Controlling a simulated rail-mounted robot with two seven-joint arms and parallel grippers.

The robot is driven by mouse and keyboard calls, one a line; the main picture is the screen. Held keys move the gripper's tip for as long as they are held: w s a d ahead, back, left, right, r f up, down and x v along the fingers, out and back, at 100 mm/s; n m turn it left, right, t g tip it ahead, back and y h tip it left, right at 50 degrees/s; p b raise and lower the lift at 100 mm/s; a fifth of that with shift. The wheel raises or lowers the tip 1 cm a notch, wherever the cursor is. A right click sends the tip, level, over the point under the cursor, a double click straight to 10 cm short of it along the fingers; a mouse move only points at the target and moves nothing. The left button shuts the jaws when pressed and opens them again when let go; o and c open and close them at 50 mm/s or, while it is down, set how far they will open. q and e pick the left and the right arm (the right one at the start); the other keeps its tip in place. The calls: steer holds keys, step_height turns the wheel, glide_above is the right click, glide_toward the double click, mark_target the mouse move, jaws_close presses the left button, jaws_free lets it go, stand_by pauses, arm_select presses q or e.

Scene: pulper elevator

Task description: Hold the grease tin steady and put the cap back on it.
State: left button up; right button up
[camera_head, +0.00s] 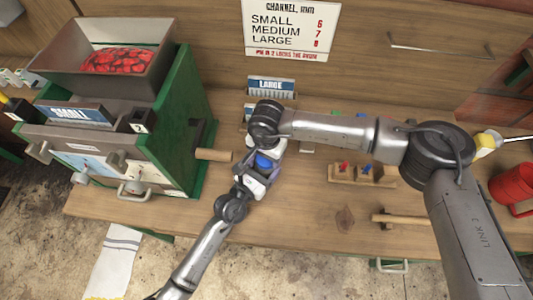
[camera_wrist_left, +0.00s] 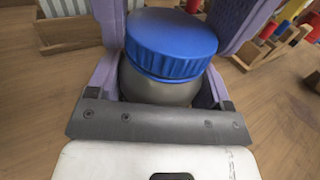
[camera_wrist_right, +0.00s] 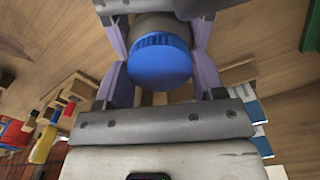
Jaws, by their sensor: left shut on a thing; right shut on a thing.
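The grease tin (camera_wrist_left: 165,90) is a grey round body between the fingers of my left gripper (camera_head: 251,180), which is shut on it above the bench. The blue ribbed cap (camera_wrist_left: 172,42) sits over the tin's top, and it shows between the grippers in the head view (camera_head: 263,161). My right gripper (camera_head: 270,146) is shut on the cap from the opposite side. In the right wrist view the cap (camera_wrist_right: 160,62) is between the fingers, with the grey tin just beyond it. I cannot tell whether the cap is fully seated.
The green pulper (camera_head: 200,120) stands at the left, its wooden handle (camera_head: 213,155) reaching towards my grippers. A wooden rack (camera_head: 345,178) with red and blue pieces is to the right. A wooden-handled tool (camera_head: 402,219) lies near the front edge. A red container (camera_head: 512,184) is at far right.

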arm_select(q)
steer(key=shift+f, duration=0.1)
arm_select(e)
steer(key=shift+c, duration=0.7)
steer(key=o, duration=1)
steer(key=shift+c, duration=0.2)
steer(key=shift+r, duration=2.3)
steer(key=shift+o, duration=0.2)
steer(key=shift+o, duration=0.9)
